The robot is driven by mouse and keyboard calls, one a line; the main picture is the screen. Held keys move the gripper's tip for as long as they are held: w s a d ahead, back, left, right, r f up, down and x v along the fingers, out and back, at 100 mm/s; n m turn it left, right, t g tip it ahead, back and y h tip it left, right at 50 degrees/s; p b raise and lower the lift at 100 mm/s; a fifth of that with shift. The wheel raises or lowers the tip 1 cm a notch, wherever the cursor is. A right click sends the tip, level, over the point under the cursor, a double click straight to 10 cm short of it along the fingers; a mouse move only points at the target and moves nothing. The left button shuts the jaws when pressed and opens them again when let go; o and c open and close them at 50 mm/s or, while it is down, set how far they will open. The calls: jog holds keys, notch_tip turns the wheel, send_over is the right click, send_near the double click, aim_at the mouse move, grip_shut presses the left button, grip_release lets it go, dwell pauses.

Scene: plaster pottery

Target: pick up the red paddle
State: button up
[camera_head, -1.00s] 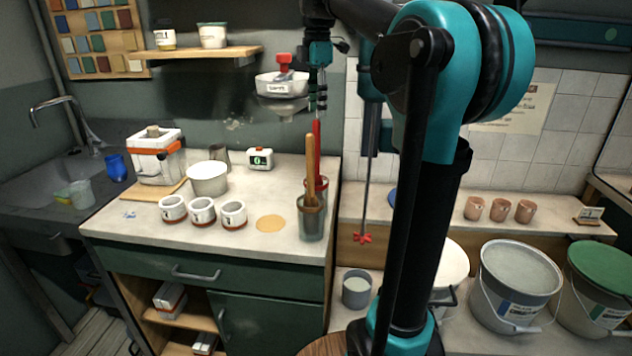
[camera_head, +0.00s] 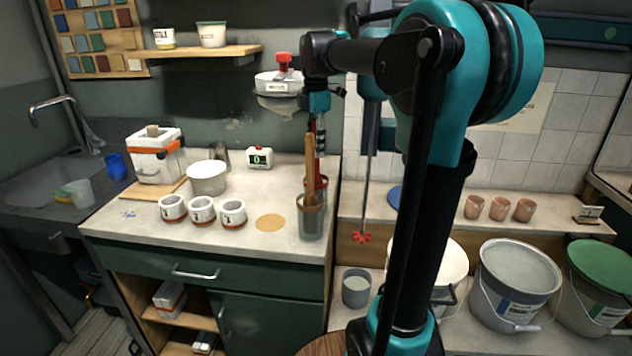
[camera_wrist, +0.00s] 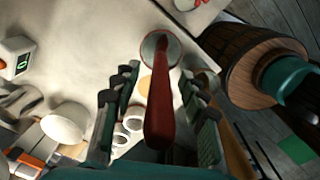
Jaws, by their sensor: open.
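The red paddle (camera_head: 322,168) stands upright in a container at the right end of the counter, partly hidden behind a wooden-handled tool (camera_head: 310,170). In the wrist view, the paddle's red handle (camera_wrist: 160,108) lies between the two fingers of my gripper (camera_wrist: 159,112), with a visible gap on both sides. My gripper (camera_head: 320,138) points down at the paddle's upper part in the head view. It is open and holds nothing. The paddle's lower end is inside the container (camera_wrist: 152,44).
The wooden-handled tool stands in a glass jar (camera_head: 312,220) close in front. Three white cups (camera_head: 202,210), a tan disc (camera_head: 270,223) and a white scale-like box (camera_head: 259,158) are on the counter (camera_head: 130,230). A white dispenser (camera_head: 278,84) hangs left of my gripper.

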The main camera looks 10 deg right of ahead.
grip_shut()
dwell(0.5)
